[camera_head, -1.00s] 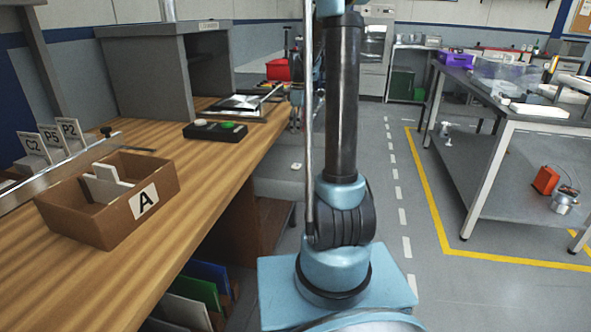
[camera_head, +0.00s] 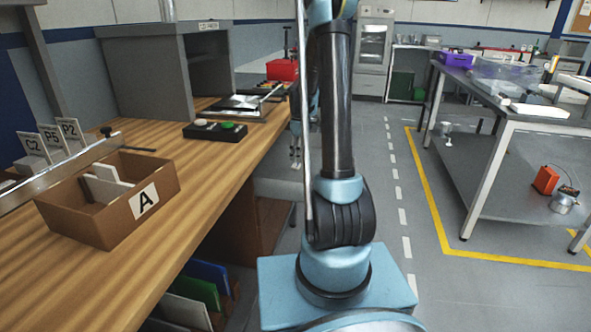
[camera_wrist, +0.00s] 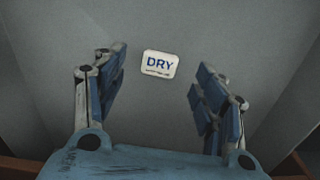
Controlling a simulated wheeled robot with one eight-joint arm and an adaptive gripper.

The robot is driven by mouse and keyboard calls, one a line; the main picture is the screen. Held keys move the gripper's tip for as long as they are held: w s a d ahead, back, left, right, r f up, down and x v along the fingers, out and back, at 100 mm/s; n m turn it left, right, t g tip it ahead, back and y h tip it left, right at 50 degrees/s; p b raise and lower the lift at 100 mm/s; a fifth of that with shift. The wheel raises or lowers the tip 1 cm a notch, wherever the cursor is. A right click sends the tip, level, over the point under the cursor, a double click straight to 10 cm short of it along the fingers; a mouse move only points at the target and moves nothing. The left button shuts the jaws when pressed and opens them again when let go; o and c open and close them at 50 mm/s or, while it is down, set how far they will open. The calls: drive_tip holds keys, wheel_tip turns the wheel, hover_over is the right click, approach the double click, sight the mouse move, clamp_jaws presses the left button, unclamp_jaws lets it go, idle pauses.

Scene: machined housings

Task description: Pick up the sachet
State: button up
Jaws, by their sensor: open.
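The sachet shows between the fingertips, nearer the left one, with nothing held. How much height is left between fingers and surface I cannot tell. In the head view the grey surface (camera_head: 268,188) is beside the wooden bench, and I cannot make out the sachet there now.
A red bin (camera_head: 282,70) stands farther back. A grey metal table (camera_head: 470,110) is at the right, with open floor between.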

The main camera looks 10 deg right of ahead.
sight(299, 165)
drive_tip(key=shift+a+f, duration=0.1)
drive_tip(key=shift+f, duration=2.5)
drive_tip(key=c, duration=1)
